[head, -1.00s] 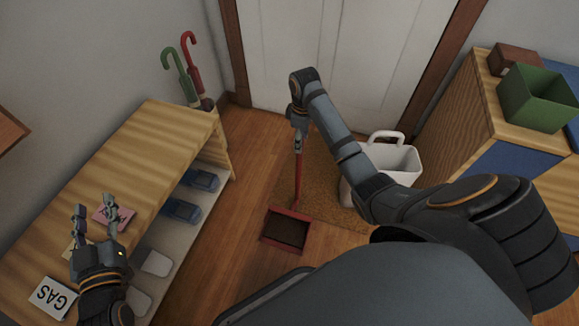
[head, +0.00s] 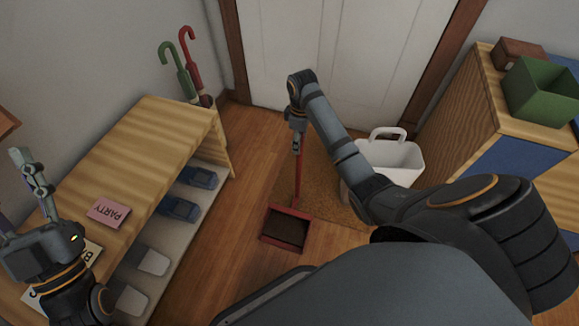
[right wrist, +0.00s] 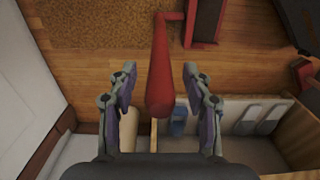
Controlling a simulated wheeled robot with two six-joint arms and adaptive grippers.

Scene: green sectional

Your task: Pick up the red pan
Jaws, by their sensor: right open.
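The red pan is a long-handled dustpan (head: 286,229) standing on the floor, its tray towards me and its handle rising. My right gripper (head: 297,143) is at the upper end of the handle in the head view. In the right wrist view the red handle (right wrist: 160,80) runs between the open fingers of the right gripper (right wrist: 157,82), with a gap on both sides. Part of the dustpan's tray (right wrist: 203,22) shows at the top there. My left gripper (head: 33,172) is above the wooden shelf at the left, seen edge-on, so its opening is unclear.
A wooden shelf unit (head: 150,125) with shoes (head: 178,209) stands at the left, a pink card (head: 108,213) on top. Two umbrellas (head: 188,65) stand behind it. A white bin (head: 392,160) is right of the dustpan. A cabinet with a green box (head: 541,92) stands far right.

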